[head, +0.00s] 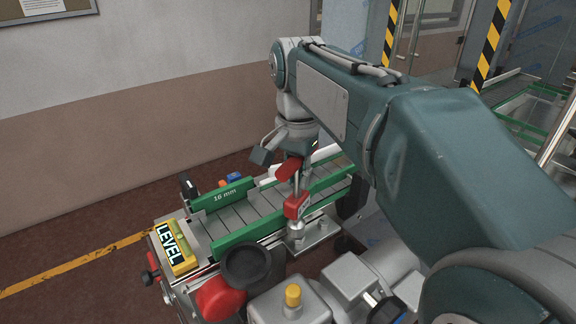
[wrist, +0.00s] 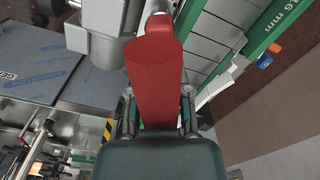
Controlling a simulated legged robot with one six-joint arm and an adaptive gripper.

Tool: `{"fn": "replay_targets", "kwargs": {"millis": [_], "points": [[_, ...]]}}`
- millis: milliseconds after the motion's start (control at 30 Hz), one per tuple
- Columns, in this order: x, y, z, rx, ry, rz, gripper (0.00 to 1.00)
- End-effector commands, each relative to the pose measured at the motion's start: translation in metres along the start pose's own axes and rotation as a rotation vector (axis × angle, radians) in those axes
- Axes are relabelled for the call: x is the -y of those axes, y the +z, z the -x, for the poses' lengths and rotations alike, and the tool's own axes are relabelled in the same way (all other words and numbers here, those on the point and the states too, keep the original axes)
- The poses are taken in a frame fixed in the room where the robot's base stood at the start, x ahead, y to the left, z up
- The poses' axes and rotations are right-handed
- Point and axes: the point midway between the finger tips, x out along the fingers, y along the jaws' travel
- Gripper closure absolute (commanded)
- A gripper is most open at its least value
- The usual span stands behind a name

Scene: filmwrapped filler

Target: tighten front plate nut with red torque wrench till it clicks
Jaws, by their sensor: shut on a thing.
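My gripper (wrist: 158,118) is shut on the red handle of the torque wrench (wrist: 155,70), with a finger on each side of it in the wrist view. In the head view the red torque wrench (head: 288,168) shows below my wrist, with a grey shaft and a red block (head: 296,205) under it. Below the red block is a metal fitting (head: 297,232) on the front plate (head: 318,233) beside the green-railed conveyor. The nut itself is hidden or too small to tell, so I cannot tell whether the wrench sits on it.
The conveyor has green side rails (head: 270,222), one marked "16 mm" (head: 224,196). A yellow LEVEL box (head: 175,249) sits at its near end. A red round part (head: 220,298) and black cup (head: 246,267) stand in front. A wall (head: 120,130) is behind.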

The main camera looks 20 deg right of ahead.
Motion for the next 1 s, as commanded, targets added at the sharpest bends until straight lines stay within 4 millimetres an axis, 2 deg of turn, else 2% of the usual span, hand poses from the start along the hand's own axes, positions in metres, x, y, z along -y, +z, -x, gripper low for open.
{"fn": "replay_targets", "kwargs": {"millis": [400, 767, 1000], "points": [[0.009, 0.009, -0.007, -0.008, 0.005, 0.0, 1.0], [-0.001, -0.001, -0.007, -0.003, 0.001, -0.002, 1.0], [0.002, 0.003, -0.007, -0.005, 0.003, -0.001, 1.0]]}}
